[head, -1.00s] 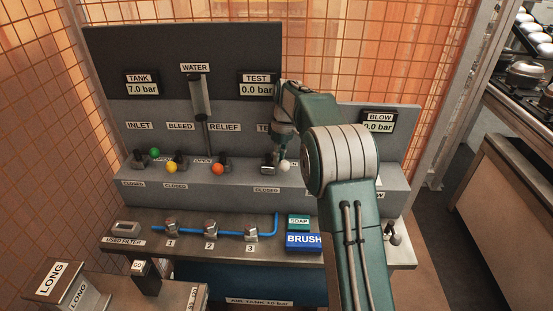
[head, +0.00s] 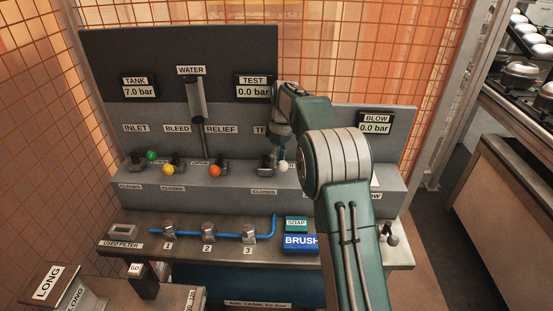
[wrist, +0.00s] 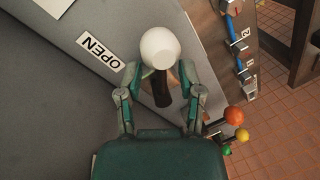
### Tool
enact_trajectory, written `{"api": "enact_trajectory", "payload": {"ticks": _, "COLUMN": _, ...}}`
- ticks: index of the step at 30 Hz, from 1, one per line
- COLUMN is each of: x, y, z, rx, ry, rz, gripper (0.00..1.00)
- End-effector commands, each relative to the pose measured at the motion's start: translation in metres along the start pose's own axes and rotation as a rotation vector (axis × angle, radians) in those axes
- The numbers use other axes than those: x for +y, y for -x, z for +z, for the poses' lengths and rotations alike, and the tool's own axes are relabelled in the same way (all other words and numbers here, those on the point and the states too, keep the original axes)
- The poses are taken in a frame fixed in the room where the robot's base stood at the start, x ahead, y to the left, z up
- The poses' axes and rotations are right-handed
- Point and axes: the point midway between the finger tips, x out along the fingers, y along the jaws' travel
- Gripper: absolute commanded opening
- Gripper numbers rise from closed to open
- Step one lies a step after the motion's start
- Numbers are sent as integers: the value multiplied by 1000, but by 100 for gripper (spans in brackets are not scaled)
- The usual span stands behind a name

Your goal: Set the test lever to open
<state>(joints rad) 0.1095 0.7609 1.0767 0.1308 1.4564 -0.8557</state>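The test lever has a white ball knob (head: 283,166) and stands on the grey ledge under the TEST gauge (head: 253,87), which reads 0.0 bar. In the wrist view the white knob (wrist: 160,47) is on a dark stem between the tips of my gripper (wrist: 160,95). The two fingers are spread, one on each side of the stem, with gaps visible beside it. An OPEN label (wrist: 101,52) lies to the left of the knob in the wrist view. A CLOSED label (head: 264,191) is below the lever's base. My arm hides part of the panel.
Levers with green (head: 152,155), yellow (head: 168,169) and orange (head: 215,171) knobs stand to the left on the same ledge. Below are a blue pipe with several fittings, a SOAP box (head: 297,222) and a BRUSH box (head: 301,242). The TANK gauge (head: 138,87) reads 7.0 bar.

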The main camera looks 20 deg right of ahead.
Motion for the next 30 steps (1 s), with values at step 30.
{"api": "enact_trajectory", "payload": {"ticks": 30, "x": 2, "y": 104, "z": -2, "rx": 3, "ry": 0, "rz": 2, "gripper": 50}}
